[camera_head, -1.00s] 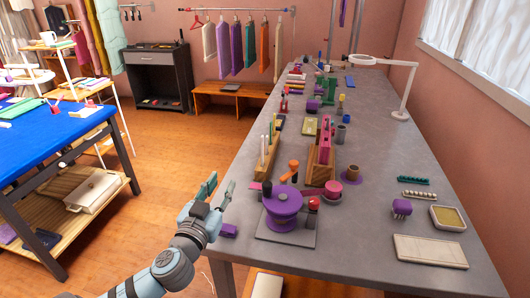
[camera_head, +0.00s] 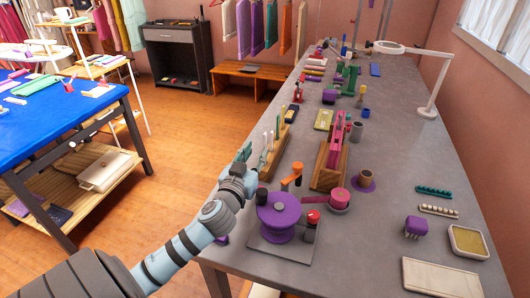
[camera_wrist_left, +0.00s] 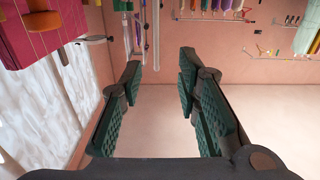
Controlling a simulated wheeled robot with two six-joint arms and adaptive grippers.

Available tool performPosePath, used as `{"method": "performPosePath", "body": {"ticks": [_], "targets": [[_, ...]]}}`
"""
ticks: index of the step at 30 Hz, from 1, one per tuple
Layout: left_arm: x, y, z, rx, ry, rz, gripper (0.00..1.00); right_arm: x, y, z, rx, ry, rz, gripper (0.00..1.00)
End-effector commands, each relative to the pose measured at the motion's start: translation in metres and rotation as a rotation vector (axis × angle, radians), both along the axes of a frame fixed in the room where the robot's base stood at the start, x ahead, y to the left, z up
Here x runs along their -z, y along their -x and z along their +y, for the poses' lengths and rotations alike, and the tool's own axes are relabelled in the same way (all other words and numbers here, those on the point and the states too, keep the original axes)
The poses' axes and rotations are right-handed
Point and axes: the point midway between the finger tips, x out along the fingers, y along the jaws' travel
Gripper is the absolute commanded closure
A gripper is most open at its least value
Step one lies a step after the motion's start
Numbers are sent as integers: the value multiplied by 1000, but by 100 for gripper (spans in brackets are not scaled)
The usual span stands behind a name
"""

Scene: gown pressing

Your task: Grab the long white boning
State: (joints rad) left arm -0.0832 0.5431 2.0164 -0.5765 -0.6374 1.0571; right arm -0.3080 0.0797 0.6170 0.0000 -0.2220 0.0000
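A long wooden rack (camera_head: 280,143) on the grey table holds a few thin upright sticks, pale or white and one green. A white stick (camera_head: 264,151) at its near end looks like the long white boning, but it is too small to be sure. My left gripper (camera_head: 244,152) is just left of the rack's near end, beside the sticks. I cannot tell if it touches them. In the left wrist view its two teal-padded fingers (camera_wrist_left: 160,85) are spread wide with nothing between them. My right gripper is not in view.
A purple spool (camera_head: 282,217) on a grey base stands in front of the rack. A wooden holder with pink pieces (camera_head: 335,145) is to its right. A ring lamp (camera_head: 430,85) stands farther right. A blue table (camera_head: 60,120) is at the left.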

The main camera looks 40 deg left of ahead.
Motion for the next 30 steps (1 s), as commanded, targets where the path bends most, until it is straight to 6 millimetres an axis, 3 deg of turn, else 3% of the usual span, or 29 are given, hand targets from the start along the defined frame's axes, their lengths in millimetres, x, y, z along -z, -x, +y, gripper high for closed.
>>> {"method": "performPosePath", "body": {"ticks": [7,13,20,26,30], "targets": [[-4,-27,7,1,2,-2,70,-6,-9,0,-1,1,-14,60],[-9,-63,18,0,1,0,70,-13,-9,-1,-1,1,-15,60],[-7,-69,20,2,0,0,70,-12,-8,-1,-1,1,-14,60],[-7,-69,20,2,0,0,97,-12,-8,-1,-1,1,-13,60],[-7,-68,20,2,0,0,100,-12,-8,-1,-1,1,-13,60]]}}
